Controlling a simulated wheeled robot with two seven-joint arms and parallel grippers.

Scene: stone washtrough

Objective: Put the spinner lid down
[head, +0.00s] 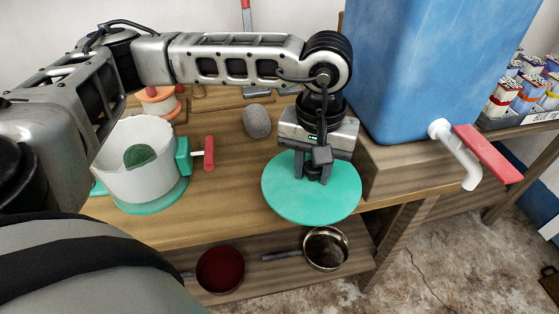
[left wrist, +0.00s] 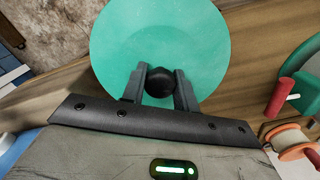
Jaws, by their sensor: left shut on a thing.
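The spinner lid (head: 335,202) is a flat turquoise disc at the right front of the wooden table. My left gripper (head: 314,176) points down over it and is shut on its dark round knob, which shows between the fingers in the left wrist view (left wrist: 160,86). The lid (left wrist: 115,40) looks about level, and part of it reaches past the table's front edge. I cannot tell whether it touches the table. The spinner bowl (head: 140,180), white with a turquoise base and red crank handle, stands open at left with something green inside. My right gripper is not in view.
A blue water tank (head: 425,70) with a white tap and red lever stands right of the lid on a wooden block. A grey stone (head: 257,121) lies behind the gripper. Two pans, one red (head: 220,269) and one metal (head: 326,249), sit on the lower shelf.

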